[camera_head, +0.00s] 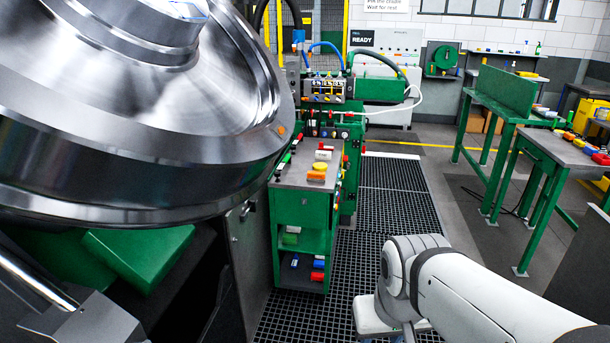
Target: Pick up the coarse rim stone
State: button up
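I cannot tell for sure which thing is the coarse rim stone. Small coloured blocks lie on the grey top of a green cart (290,181) left of centre: an orange block (316,176), a yellow piece (320,166), a pale block (322,155) and a red one (325,147). Other small pieces lie on the cart's lower shelves, too small to identify. My white arm comes in from the lower right and bends down at the bottom edge, right of the cart. My gripper's fingers are out of view below the frame.
A large shiny rail wheel (150,110) fills the upper left, close to the cart. A green machine with hoses (330,118) stands behind the cart. A green workbench (570,150) with coloured items is at right. Dark floor grating (395,200) lies clear between cart and bench.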

aim_at(319, 177)
jog(key=k, duration=0.25)
jog(key=z, duration=0.7)
jog(key=i, duration=1.65)
jog(key=u, duration=0.25)
jog(key=i, duration=1.25)
jog(key=u, duration=1.45)
jog(key=i, duration=0.6)
jog(key=u, duration=0.1)
jog(key=k, duration=0.7)
jog(key=u, duration=0.2)
